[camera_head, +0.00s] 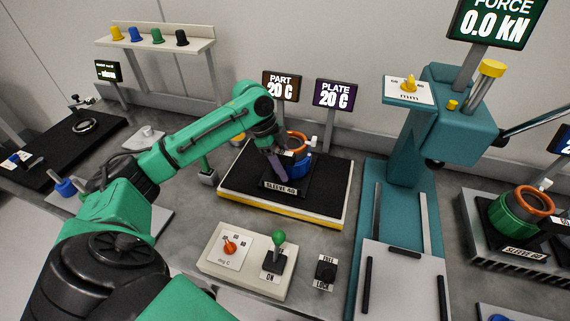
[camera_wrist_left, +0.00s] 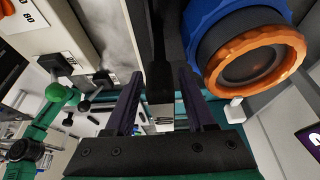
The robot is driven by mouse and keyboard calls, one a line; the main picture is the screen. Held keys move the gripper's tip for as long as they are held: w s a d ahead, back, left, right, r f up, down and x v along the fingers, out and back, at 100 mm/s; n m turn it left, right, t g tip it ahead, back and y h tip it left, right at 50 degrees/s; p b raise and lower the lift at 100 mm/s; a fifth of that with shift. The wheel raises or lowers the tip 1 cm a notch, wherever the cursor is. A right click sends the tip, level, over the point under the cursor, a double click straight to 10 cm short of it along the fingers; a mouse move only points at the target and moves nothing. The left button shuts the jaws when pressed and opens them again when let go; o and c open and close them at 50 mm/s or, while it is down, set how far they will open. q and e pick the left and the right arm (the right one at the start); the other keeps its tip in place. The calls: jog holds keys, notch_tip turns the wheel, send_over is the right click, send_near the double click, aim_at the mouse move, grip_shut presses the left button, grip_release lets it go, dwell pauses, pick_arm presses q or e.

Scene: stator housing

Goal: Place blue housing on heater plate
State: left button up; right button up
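The blue housing (camera_head: 304,166) has an orange ring on top and stands at the black heater plate (camera_head: 240,184), behind the SLEEVE 40 label. My left arm partly hides it, so its exact seating cannot be told. In the left wrist view the blue housing (camera_wrist_left: 213,22) is at upper right, outside the fingers. My left gripper (camera_head: 279,168) is over the plate, pointing down, just left of the housing. In the left wrist view my left gripper (camera_wrist_left: 160,85) has its fingers apart, with a dark bar between them and gaps on both sides. My right gripper is not seen.
A control box (camera_head: 247,260) with an orange knob and green lever stands in front of the plate. A teal press (camera_head: 400,150) stands right of it. A green housing (camera_head: 513,218) with an orange ring is at far right. PART and PLATE displays (camera_head: 334,94) both read 20 C.

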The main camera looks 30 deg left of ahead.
pick_arm(q)
jog(key=b+v, duration=0.1)
jog(key=v, duration=1.1)
